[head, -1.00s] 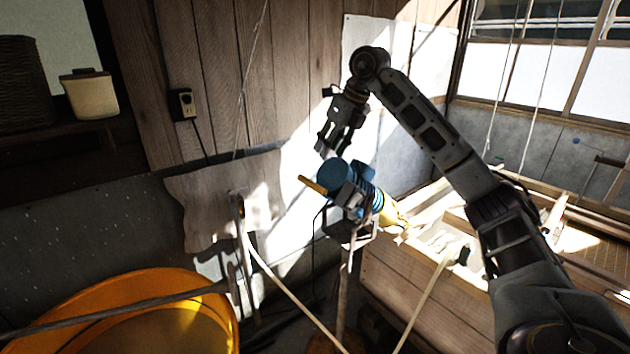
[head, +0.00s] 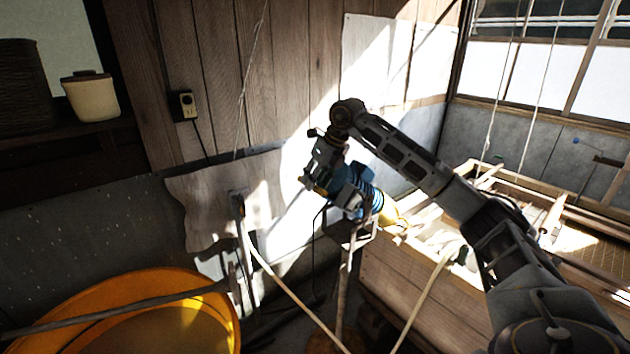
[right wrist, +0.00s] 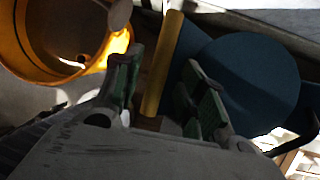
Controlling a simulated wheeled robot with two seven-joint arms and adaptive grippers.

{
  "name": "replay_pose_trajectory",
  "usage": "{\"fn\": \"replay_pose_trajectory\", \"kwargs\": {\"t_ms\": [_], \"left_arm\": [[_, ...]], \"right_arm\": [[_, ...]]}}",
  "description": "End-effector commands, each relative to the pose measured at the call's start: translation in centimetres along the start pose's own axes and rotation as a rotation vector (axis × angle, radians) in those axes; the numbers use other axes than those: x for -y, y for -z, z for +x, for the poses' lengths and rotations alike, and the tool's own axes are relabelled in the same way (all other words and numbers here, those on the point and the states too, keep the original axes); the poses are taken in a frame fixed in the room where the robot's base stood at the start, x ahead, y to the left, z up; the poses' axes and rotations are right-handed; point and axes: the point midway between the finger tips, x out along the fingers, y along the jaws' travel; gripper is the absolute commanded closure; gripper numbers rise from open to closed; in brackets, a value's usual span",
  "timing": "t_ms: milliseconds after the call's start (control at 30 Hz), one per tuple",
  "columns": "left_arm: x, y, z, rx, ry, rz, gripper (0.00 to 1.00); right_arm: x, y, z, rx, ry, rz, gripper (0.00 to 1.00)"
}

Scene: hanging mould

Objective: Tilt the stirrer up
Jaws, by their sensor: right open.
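The stirrer (head: 362,192) has a blue motor body and a yellow cone end pointing down to the right. It rests tilted on a metal stand in the head view. Its yellow handle bar (right wrist: 165,60) and round blue end (right wrist: 248,85) show in the right wrist view. My right gripper (head: 314,184) is at the stirrer's upper left end and hides much of the handle in the head view. In the right wrist view the open fingers of this gripper (right wrist: 163,78) lie on either side of the yellow bar, with gaps visible. My left gripper is not in view.
A large yellow tub (head: 205,318) stands at lower left, with a pole across it. A wooden vat (head: 400,285) stands right of the stirrer. Thin ropes hang at right. A wooden wall with a socket (head: 187,104) is behind. A shelf holds a cream pot (head: 92,96).

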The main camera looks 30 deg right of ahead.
Motion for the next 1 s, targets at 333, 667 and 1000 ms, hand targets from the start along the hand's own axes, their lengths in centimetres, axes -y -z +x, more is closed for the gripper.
{"fn": "replay_pose_trajectory", "kwargs": {"t_ms": [333,667,1000], "left_arm": [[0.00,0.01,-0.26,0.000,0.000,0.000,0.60],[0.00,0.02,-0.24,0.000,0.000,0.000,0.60],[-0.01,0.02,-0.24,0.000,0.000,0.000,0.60]], "right_arm": [[0.02,0.01,1.33,0.000,0.001,0.000,0.59],[0.01,0.01,1.31,0.000,0.000,0.000,0.77],[0.02,0.00,1.29,0.001,0.000,0.000,1.00]]}}
